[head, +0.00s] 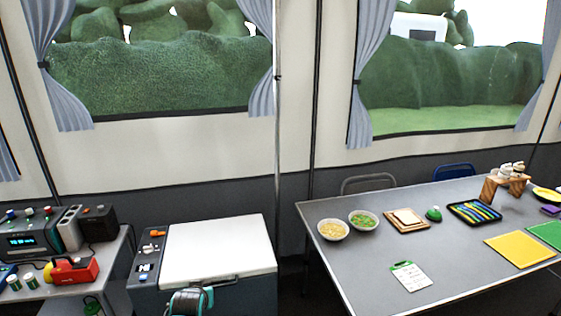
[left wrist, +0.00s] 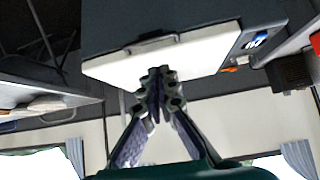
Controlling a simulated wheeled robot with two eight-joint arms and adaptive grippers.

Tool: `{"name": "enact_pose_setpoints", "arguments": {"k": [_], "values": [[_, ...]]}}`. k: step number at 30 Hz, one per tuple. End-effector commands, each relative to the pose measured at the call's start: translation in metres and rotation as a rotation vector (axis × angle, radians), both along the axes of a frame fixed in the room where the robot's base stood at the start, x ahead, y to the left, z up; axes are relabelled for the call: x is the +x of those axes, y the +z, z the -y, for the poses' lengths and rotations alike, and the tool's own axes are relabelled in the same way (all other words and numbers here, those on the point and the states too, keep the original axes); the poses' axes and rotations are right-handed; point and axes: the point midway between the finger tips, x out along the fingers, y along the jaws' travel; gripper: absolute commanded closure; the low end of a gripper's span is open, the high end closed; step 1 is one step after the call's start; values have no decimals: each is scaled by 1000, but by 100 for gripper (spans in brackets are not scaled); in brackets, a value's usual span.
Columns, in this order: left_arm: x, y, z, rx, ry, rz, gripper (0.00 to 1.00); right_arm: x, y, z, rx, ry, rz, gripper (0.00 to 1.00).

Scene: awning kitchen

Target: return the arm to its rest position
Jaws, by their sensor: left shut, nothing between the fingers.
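My left gripper (left wrist: 153,82) shows in the left wrist view with its fingers together and nothing between them. Its tips appear in front of the white lid of a dark chest cooler (left wrist: 190,55), and I cannot tell the gap between them. In the head view, the cooler's white lid (head: 218,250) is closed. A dark and teal part of my left arm shows at the bottom edge, in front of the cooler; the fingers are not clear there. My right gripper is in neither view.
A grey table (head: 375,270) at the right bears two bowls, a bread board (head: 407,222), a dark tray (head: 474,213), a yellow mat (head: 520,249) and a white card (head: 411,277). A side table at the left holds devices and a red-yellow item (head: 72,270).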

Motion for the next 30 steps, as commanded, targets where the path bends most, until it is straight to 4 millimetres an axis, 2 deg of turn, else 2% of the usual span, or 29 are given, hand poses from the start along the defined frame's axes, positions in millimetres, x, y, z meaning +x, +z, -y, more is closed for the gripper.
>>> {"name": "enact_pose_setpoints", "arguments": {"k": [1,3,9,13,18,21,24,30], "values": [[-17,16,6,-3,-11,-13,100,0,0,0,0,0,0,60],[-39,34,13,-3,-27,-31,100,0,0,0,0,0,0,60],[-109,71,31,-10,-71,-83,100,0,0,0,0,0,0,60],[-159,82,43,-15,-102,-116,100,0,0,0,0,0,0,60],[-216,84,54,-20,-139,-155,100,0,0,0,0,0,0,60],[-240,81,58,-23,-155,-172,100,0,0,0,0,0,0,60],[-253,78,61,-23,-165,-181,100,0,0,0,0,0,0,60],[-260,77,62,-23,-171,-187,100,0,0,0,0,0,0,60]]}}
